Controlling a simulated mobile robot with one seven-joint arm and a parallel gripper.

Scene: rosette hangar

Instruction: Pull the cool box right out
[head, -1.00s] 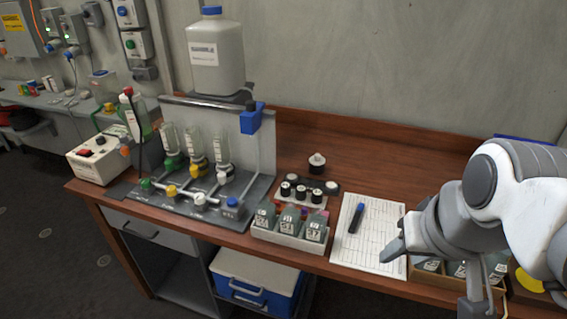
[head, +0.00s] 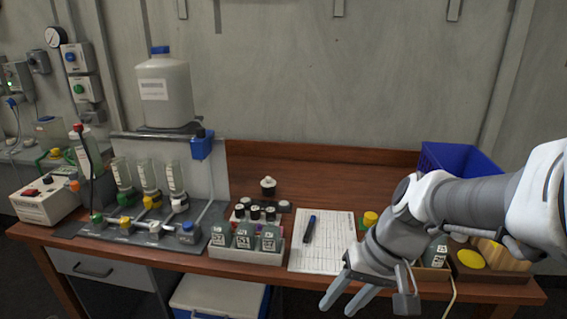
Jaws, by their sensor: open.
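The cool box (head: 215,296) has a white lid and a blue body. It is under the table, low in the head view, and the bottom of the picture cuts it off. Its front handle shows only in part at the lower edge. My gripper (head: 345,302) is open and empty, in front of the table's front edge and to the right of the cool box. It is clearly apart from the box.
The wooden table (head: 330,180) stands above the box. A drawer unit (head: 90,270) is left of the box. On the table are a bottle rack (head: 245,255), a clipboard sheet (head: 322,240), a tubing stand (head: 140,232) and a blue crate (head: 455,165).

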